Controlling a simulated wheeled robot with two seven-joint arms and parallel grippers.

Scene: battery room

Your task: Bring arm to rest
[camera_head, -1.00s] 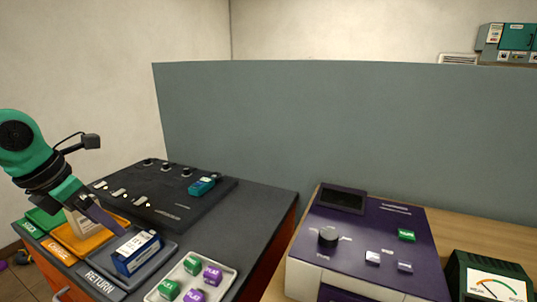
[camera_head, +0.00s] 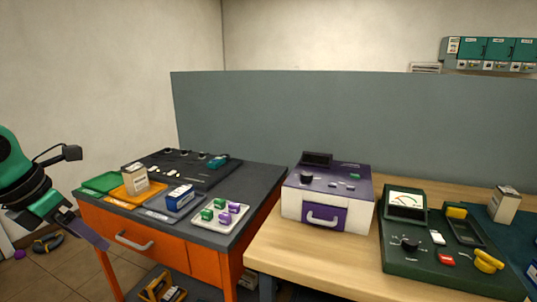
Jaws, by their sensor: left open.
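My left arm comes in at the left edge of the head view. Its gripper (camera_head: 92,232) hangs in front of and left of the dark-topped orange table (camera_head: 262,178), pointing down and to the right. It is open and I see nothing in it. The blue and white box (camera_head: 180,197) stands on the grey tray of the table, apart from the gripper. My right arm and gripper are not in this view.
On the table are a green tray (camera_head: 101,182), an orange tray (camera_head: 124,197) with a beige box (camera_head: 135,179), a black panel (camera_head: 190,172) and a white tray (camera_head: 217,226) of coloured blocks. A purple-topped device (camera_head: 328,203) and green meter (camera_head: 420,250) stand on the wooden bench (camera_head: 290,250).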

